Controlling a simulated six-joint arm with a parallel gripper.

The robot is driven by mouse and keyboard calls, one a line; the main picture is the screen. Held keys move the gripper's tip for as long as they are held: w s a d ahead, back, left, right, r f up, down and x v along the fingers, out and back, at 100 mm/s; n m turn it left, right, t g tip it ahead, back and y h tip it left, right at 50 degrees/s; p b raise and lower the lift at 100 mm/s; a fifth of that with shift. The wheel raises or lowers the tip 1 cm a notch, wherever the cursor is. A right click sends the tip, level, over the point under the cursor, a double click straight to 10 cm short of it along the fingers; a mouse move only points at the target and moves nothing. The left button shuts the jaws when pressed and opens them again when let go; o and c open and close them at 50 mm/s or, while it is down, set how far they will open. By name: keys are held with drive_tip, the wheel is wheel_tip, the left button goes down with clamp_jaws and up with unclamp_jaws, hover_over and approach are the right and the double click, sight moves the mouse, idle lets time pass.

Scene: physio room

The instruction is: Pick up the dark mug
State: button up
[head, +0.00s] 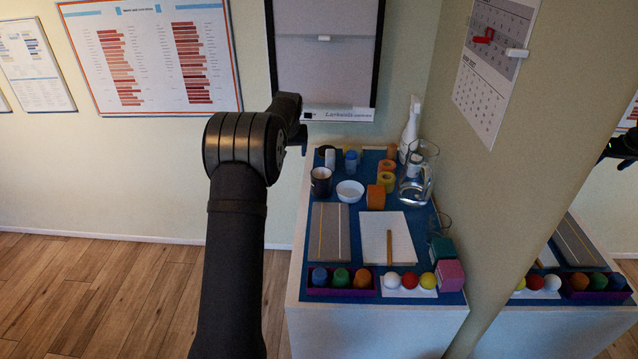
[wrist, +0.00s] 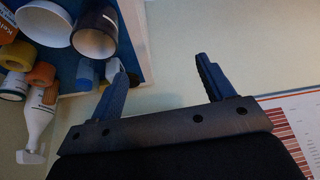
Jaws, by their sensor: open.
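The dark mug (head: 321,182) stands at the back left of the blue-topped table, left of the white bowl (head: 350,191). In the wrist view the mug (wrist: 96,34) is at the upper left, its open mouth showing a pale inside; the bowl (wrist: 43,22) is beside it. My gripper (wrist: 158,68) is open, with nothing between its fingers. The mug is apart from the fingers, up and left of the left finger. In the head view my gripper is mostly hidden behind my arm, up and left of the mug.
Close behind the mug stand a white bottle (head: 330,158) and a blue one (head: 350,161). A glass jug (head: 416,178), spray bottle (head: 410,130), and orange block (head: 375,197) are to the right. A grey board (head: 330,232) lies in front. The wall is close behind.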

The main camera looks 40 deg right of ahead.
sight(322, 180)
drive_tip(key=s+d+m+g, duration=0.1)
drive_tip(key=s+d+m, duration=0.2)
drive_tip(key=s+d, duration=0.35)
drive_tip(key=shift+h, duration=0.5)
drive_tip(key=shift+s+a+f+x, duration=0.1)
drive_tip(key=shift+s+x, duration=0.15)
drive_tip(key=shift+x, duration=2.4)
drive_tip(key=shift+s+a+f+x, duration=0.1)
drive_tip(key=shift+s+x, duration=0.1)
drive_tip(key=shift+x, duration=2.4)
drive_tip(key=shift+s+a+f+x, duration=0.1)
drive_tip(key=shift+s+x, duration=0.15)
drive_tip(key=shift+x, duration=2.4)
drive_tip(key=c, duration=0.8)
drive_tip(key=shift+r, duration=0.15)
